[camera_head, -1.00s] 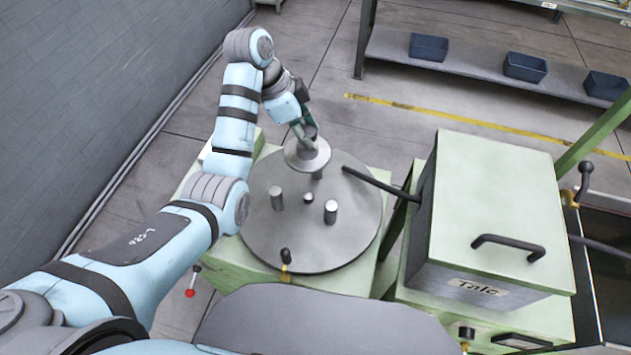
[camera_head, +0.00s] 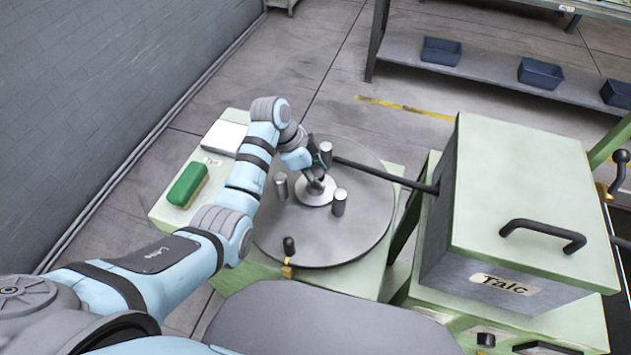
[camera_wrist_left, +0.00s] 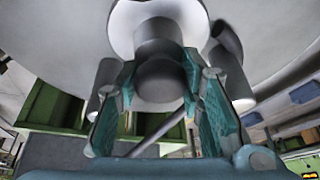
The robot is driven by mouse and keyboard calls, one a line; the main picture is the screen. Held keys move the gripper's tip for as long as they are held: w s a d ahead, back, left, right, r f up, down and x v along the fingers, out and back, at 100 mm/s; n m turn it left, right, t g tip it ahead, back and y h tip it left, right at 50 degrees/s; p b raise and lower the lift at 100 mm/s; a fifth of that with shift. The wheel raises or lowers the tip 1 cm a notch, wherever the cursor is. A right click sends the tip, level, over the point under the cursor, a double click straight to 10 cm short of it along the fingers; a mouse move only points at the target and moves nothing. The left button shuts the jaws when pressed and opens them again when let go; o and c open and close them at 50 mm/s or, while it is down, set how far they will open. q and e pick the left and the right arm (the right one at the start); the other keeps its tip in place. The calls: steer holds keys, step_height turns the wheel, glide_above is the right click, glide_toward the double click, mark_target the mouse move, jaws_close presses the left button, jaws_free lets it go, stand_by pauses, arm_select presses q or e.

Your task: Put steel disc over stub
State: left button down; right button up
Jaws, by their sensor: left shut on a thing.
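The steel disc (camera_head: 313,194) is a small, shiny round plate with a knob in its middle. It is among three upright steel pegs (camera_head: 339,203) on the large round grey plate (camera_head: 355,235). My left gripper (camera_head: 318,182) is above it, shut on its knob; the wrist view shows the knob (camera_wrist_left: 158,82) between the teal fingers and the bright disc (camera_wrist_left: 125,25) beyond. The central stub is hidden under the disc. I cannot tell whether the disc rests on it or hovers just above. My right gripper is not in view.
A black rod (camera_head: 385,174) reaches over the plate from the Talc box (camera_head: 520,200) at right. A black-knobbed post (camera_head: 288,246) stands at the plate's front edge. A green block (camera_head: 187,184) and a white box (camera_head: 224,137) lie left of it.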

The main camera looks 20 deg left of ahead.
arm_select(q)
steer(key=shift+r, duration=0.1)
steer(key=c, duration=1.1)
jaws_free()
steer(key=shift+w, duration=0.2)
steer(key=shift+s, duration=0.1)
steer(key=p+v, duration=0.2)
steer(key=v, duration=1)
